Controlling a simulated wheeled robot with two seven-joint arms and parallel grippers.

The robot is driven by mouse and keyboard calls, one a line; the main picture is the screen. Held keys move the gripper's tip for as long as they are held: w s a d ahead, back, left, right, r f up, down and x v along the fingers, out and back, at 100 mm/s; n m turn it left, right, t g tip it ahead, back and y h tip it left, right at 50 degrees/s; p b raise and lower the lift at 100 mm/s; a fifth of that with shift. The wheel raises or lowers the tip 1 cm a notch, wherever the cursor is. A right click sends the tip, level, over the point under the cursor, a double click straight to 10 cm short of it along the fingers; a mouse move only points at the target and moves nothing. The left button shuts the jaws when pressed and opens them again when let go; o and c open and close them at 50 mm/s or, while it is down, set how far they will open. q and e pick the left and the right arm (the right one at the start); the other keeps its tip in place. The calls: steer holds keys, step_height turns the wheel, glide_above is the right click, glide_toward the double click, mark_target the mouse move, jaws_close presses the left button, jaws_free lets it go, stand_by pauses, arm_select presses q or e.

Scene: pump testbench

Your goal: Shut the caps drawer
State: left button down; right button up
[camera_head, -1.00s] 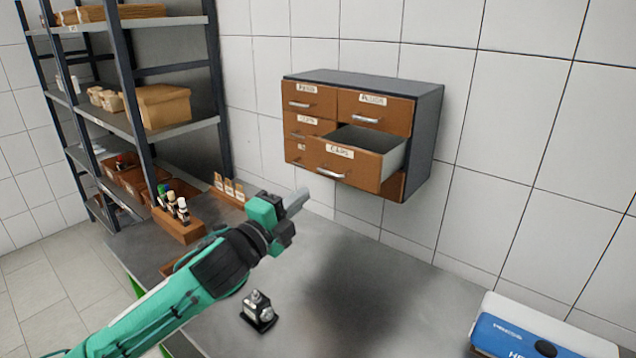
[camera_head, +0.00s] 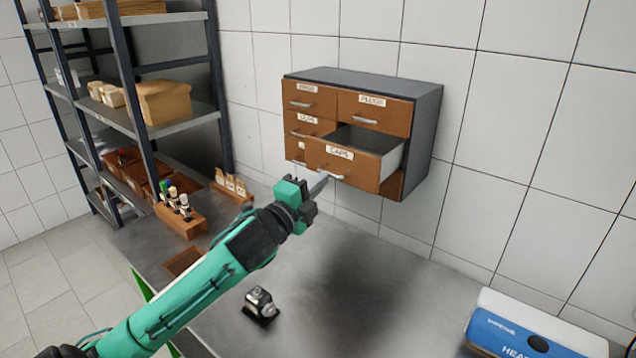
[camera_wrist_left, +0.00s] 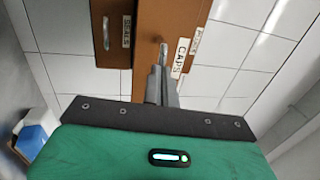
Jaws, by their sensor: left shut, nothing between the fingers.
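The caps drawer (camera_head: 350,167) is pulled out of the grey wall cabinet (camera_head: 423,140). It has a brown front, a "CAPS" label and a silver handle (camera_head: 331,175). Its open top shows a grey inside. My left gripper (camera_head: 322,183) is shut and empty, with its fingertips right at the handle, at the lower left of the drawer front. In the left wrist view the shut fingers (camera_wrist_left: 155,88) point at the handle (camera_wrist_left: 163,55) beside the "CAPS" label; I cannot tell whether they touch. My right gripper is not in view.
Other drawers, including the plugs drawer (camera_head: 375,110), are shut around the caps drawer. A steel table (camera_head: 370,280) lies below, with a small metal device (camera_head: 261,303) and a blue box (camera_head: 520,335). A wooden bottle rack (camera_head: 183,218) stands near the shelf.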

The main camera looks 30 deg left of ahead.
mark_target(352, 159)
arm_select(q)
steer(key=w, duration=0.4)
steer(key=w+p, duration=0.1)
steer(key=w, duration=0.3)
steer(key=w+d, duration=0.1)
steer(key=w, duration=0.4)
steer(key=shift+p, duration=0.3)
steer(key=shift+a+r, duration=0.1)
steer(key=shift+r, duration=0.15)
steer(key=shift+r, duration=0.1)
